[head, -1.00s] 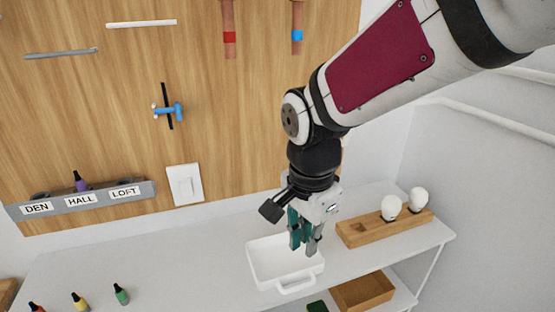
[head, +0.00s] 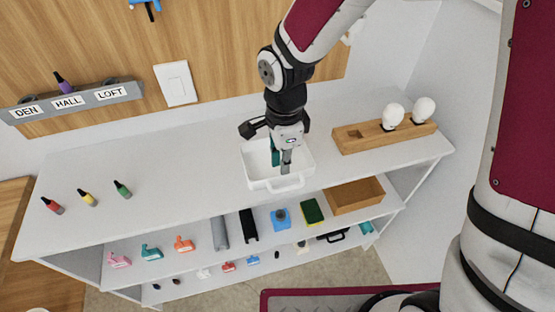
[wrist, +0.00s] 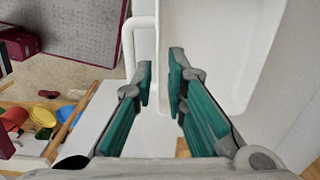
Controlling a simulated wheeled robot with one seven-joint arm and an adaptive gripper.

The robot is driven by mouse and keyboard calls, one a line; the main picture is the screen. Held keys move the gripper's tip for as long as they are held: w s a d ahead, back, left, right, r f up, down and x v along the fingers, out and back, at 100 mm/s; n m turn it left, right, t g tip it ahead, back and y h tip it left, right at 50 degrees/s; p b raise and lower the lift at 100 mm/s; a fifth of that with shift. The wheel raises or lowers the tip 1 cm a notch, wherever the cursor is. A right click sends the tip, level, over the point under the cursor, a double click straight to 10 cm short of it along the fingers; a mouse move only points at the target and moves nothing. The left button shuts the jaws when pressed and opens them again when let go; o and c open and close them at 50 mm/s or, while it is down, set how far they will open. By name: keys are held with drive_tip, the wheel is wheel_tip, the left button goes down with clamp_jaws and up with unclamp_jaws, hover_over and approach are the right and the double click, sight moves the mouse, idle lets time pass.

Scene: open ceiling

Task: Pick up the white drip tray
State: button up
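The white drip tray (head: 252,168) sits on the white shelf top, with its loop handle on the near side. My gripper (head: 283,166) points down at the tray's near side, by the handle. In the wrist view, my gripper (wrist: 160,88) is open, with a gap between its green-padded fingers. The tray's handle-side wall runs up between the fingertips, the tray's inside (wrist: 215,45) is to the right and the handle (wrist: 128,45) to the left. I cannot tell whether either finger touches the wall.
A wooden block with white bulbs (head: 385,132) stands right of the tray. Small bottles (head: 88,198) stand at the left of the top. Lower shelves hold a wooden box (head: 355,195), a sponge (head: 312,211) and spray heads.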

sight(284, 176)
drive_tip(key=shift+s+d+f, duration=0.1)
drive_tip(key=shift+s+f, duration=0.05)
drive_tip(key=shift+f, duration=2.5)
clamp_jaws()
drive_tip(key=shift+r, duration=0.2)
